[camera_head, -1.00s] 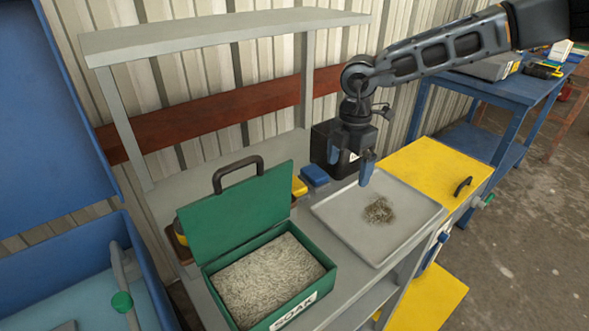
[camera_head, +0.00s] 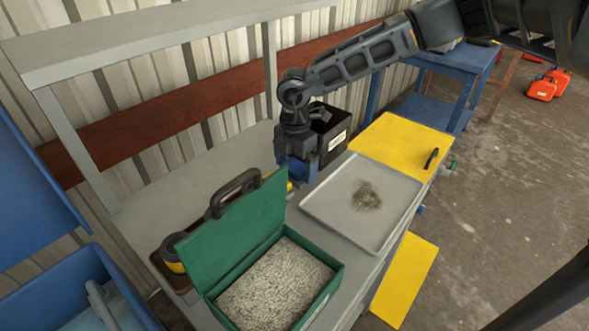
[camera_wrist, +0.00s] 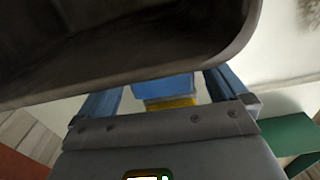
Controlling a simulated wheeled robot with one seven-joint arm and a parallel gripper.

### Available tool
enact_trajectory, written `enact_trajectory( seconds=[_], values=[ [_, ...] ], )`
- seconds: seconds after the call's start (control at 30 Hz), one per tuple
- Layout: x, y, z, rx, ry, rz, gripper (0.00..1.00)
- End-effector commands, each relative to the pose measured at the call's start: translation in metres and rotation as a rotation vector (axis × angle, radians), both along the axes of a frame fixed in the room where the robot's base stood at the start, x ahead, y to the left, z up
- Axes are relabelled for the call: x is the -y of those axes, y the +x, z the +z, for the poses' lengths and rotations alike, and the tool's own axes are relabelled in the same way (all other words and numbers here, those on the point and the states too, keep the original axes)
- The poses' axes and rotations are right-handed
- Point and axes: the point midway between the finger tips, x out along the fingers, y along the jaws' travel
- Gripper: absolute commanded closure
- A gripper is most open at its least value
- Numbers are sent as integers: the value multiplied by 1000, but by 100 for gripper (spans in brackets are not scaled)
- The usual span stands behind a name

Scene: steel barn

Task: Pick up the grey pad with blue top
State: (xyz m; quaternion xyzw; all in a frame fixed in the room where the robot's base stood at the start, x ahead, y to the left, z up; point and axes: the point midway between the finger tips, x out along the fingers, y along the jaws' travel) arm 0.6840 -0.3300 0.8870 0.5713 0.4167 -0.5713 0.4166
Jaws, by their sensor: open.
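The pad's blue top (camera_wrist: 163,88) shows in the wrist view between the two blue fingers of my gripper (camera_wrist: 166,94). Its grey part cannot be made out. In the head view my gripper (camera_head: 297,174) points down at the pad's place, between the green box and the grey tray. There the fingers and wrist largely hide the pad, and their blue blends with it. The fingers stand apart, one on each side of the blue top in the wrist view. Whether they touch it cannot be told.
A yellow item (camera_wrist: 172,103) lies close to the pad. The open green box (camera_head: 238,235) with pale granules stands in front. A grey tray (camera_head: 333,215) with a dark patch lies to the right. A black box (camera_head: 338,122) stands just behind my gripper.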

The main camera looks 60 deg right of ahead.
Motion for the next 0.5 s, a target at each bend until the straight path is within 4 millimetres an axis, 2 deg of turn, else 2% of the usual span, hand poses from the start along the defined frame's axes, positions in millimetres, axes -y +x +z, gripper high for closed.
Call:
enact_trajectory(
  seconds=[0.13, 0.37, 0.5],
  values=[
    [0, 0, -13, 1, 0, 0, 0],
    [0, 0, -15, 2, -2, 0, 0],
    [0, 0, -15, 2, -2, 0, 12]
  ],
)
